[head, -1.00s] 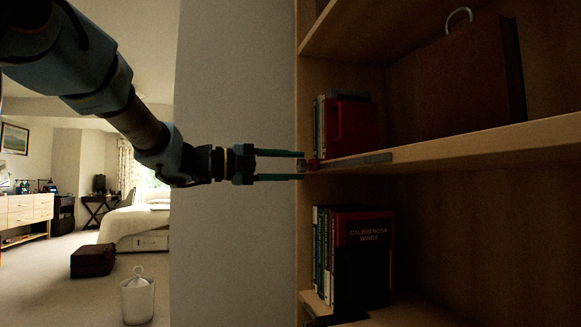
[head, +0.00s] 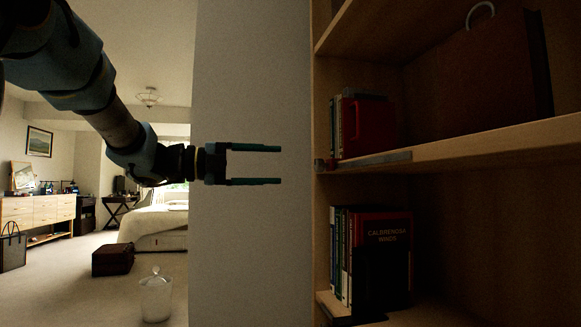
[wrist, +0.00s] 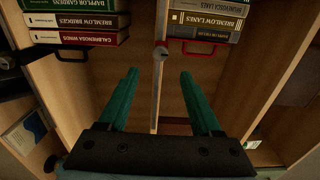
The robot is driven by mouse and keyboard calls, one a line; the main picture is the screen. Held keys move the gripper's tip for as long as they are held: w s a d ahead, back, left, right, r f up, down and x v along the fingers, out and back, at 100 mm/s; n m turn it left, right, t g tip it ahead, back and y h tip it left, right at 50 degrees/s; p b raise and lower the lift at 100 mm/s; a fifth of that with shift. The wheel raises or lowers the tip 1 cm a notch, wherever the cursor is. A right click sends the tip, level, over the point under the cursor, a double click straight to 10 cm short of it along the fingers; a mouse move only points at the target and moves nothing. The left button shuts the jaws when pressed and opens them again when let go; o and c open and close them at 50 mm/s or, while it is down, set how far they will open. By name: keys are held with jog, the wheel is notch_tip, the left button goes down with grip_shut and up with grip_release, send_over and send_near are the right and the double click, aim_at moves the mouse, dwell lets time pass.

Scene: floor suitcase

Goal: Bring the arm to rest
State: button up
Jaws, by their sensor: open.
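My gripper (head: 281,164) is open and empty. In the head view its two teal fingers point right, level, in front of the grey wall and a little left of the bookshelf's (head: 322,110) side edge. In the wrist view my gripper (wrist: 162,80) shows its spread fingers, with the shelf edge between them and nothing held.
Books (head: 350,245) stand on the lower shelf. A red item (head: 368,128) and a brown suitcase (head: 475,80) are on the upper shelf. On the floor at left are a dark red suitcase (head: 113,260), a white lidded bin (head: 155,298) and a bag (head: 12,250). Carpet between is clear.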

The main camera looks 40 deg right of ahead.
jog(key=shift+v, duration=1.1)
